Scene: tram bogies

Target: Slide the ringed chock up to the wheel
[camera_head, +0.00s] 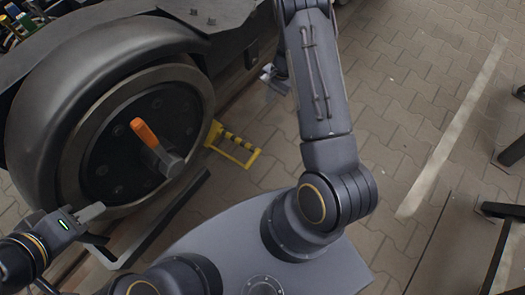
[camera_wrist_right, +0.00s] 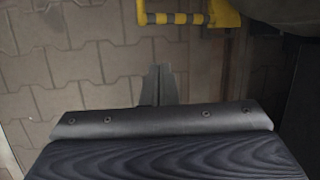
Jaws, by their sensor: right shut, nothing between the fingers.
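A yellow chock (camera_head: 234,150) with a black-and-yellow striped bar lies on the paving just right of the large wheel (camera_head: 88,165). Its left end meets the wheel's edge in the picture; I cannot tell whether they touch. Its yellow frame also shows at the top of the right wrist view (camera_wrist_right: 226,13), with a striped bar. My right gripper (camera_head: 268,72) is partly hidden behind my arm, beyond the chock. In the wrist view its fingers (camera_wrist_right: 158,83) are shut and empty, apart from the chock. My left gripper (camera_head: 100,210) is near the wheel's lower edge; its finger opening is unclear.
An orange lever (camera_head: 145,132) sticks out from the wheel hub. A dark bogie frame (camera_head: 215,15) runs above and behind the wheel. The paving right of my right arm is open, with a pale strip (camera_head: 450,130) and dark stands (camera_head: 512,150) at the far right.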

